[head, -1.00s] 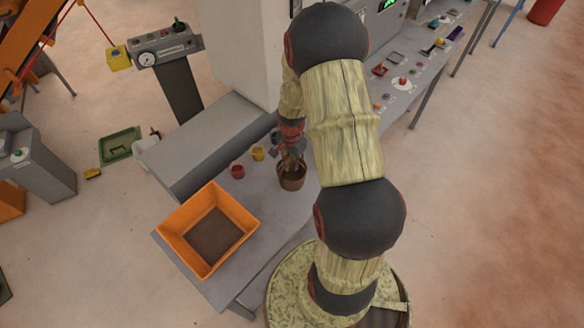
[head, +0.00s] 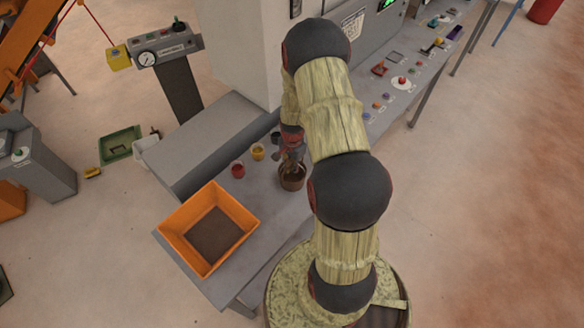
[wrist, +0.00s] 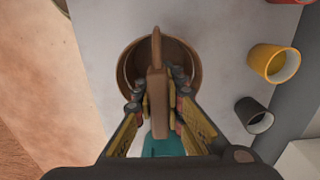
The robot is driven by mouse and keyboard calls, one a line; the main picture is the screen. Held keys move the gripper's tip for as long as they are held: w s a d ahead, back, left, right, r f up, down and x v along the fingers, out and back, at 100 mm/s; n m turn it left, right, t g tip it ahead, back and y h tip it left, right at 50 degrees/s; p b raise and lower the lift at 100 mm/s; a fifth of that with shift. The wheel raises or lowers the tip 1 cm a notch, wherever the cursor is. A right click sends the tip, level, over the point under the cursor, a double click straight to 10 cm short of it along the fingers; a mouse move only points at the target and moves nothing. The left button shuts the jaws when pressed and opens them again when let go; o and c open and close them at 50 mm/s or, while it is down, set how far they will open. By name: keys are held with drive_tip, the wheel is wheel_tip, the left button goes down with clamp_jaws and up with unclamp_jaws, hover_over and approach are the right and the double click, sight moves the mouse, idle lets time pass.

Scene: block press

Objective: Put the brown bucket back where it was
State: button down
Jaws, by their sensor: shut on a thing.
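The brown bucket (head: 291,181) is at the grey table, right of the orange tray in the head view. In the wrist view the brown bucket (wrist: 125,72) shows from above, with its handle (wrist: 156,50) standing upright across the middle. My gripper (wrist: 158,98) is over the bucket with its fingers shut on the handle. In the head view my gripper (head: 291,160) points down at the bucket. I cannot tell whether the bucket's base touches the table. The fingers hide part of the bucket's inside.
The orange tray (head: 173,221) stands at the table's front left. A red cup (head: 238,171), a yellow cup (head: 258,153) and a dark cup (wrist: 253,115) stand near the bucket. A grey raised block (head: 215,145) lies behind them. The table edge is close to the bucket.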

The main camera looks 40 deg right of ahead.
drive_tip(key=c, duration=1.9)
unclamp_jaws()
drive_tip(key=shift+f, duration=0.15)
drive_tip(key=shift+o, duration=0.3)
wheel_tip(320, 180, up, 12)
drive_tip(key=shift+r+b, duration=0.25)
drive_tip(key=shift+b, duration=0.1)
drive_tip(key=s+a+r+n+t, duration=0.1)
drive_tip(key=a+r+n, duration=0.3)
drive_tip(key=a+r, duration=0.55)
drive_tip(key=a+r+n+t, duration=0.2)
drive_tip(key=a+r+n, duration=0.3)
drive_tip(key=r, duration=0.7)
drive_tip(key=s+a+r+n+t, duration=0.2)
drive_tip(key=s+a+r+n, duration=0.6)
drive_tip(key=s+a, duration=0.4)
drive_tip(key=shift+s+a+r, duration=0.2)
drive_tip(key=shift+s+r, duration=0.6)
